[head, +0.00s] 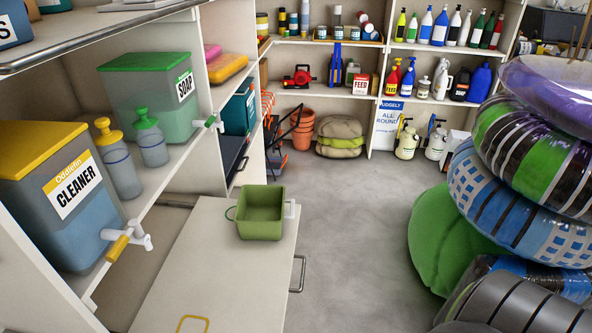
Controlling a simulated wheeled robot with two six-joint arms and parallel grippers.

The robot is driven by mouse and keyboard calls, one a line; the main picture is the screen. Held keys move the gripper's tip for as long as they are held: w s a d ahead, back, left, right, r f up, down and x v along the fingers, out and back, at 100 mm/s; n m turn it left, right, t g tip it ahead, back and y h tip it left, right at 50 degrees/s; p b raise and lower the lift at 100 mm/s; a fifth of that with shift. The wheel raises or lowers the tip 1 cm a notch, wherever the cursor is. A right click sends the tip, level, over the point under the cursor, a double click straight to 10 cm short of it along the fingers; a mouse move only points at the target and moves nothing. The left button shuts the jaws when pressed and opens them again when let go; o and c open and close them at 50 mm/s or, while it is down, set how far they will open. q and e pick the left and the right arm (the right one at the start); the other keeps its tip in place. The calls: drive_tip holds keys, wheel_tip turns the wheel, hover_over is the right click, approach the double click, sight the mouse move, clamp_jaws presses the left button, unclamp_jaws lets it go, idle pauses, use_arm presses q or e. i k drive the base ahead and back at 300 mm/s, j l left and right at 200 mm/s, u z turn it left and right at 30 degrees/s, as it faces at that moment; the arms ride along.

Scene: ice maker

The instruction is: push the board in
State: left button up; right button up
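A cream board (190,270) sticks out from the shelving unit at the lower left, below the dispensers, and reaches over the grey floor. A metal bar handle (299,274) is on its right edge. A yellow loop handle (193,322) shows near the bottom of the picture. A green square tub (261,213) stands on the board's far right part. Neither of my grippers shows in the head view.
A cleaner tank with a yellow lid (65,195) and a soap tank with a green lid (150,95) stand on the left shelf, their taps jutting out. A stack of inflated rings (530,165) and a green cushion (440,235) fill the right. The grey floor (350,230) between is clear.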

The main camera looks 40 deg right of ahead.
sight(212, 279)
drive_tip(key=k+z, duration=0.15)
drive_tip(key=z, duration=0.35)
drive_tip(key=k+l+z, duration=0.15)
drive_tip(key=z, duration=0.3)
